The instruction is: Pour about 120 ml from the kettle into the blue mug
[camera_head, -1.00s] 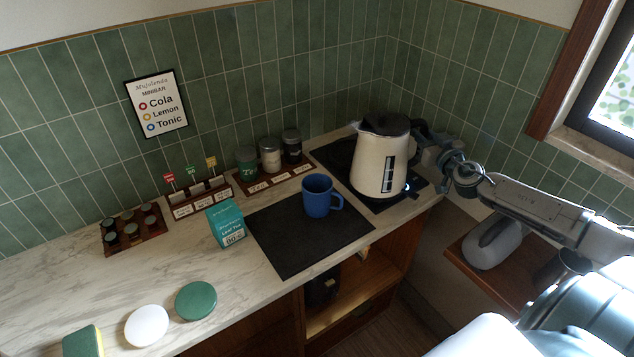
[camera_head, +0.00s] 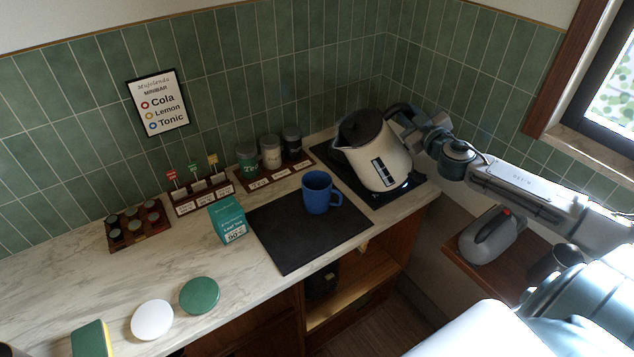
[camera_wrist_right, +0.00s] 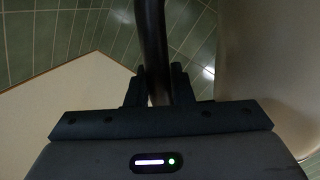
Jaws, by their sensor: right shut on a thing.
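The cream kettle (camera_head: 374,157) with a dark lid is tilted to the left, its spout toward the mug. It is over the black mat at the back right; I cannot tell whether its lower edge touches the base there. My right gripper (camera_head: 409,117) is shut on the kettle's dark handle, which also shows between the fingers in the right wrist view (camera_wrist_right: 155,50). The blue mug (camera_head: 317,194) stands upright on the dark mat (camera_head: 290,242), left of and apart from the kettle, handle to the right. No stream of water shows. My left gripper is not in view.
A teal tea box (camera_head: 228,220) stands left of the mat. Canisters (camera_head: 270,154) on a wooden tray are behind the mug. The tiled wall closes the back.

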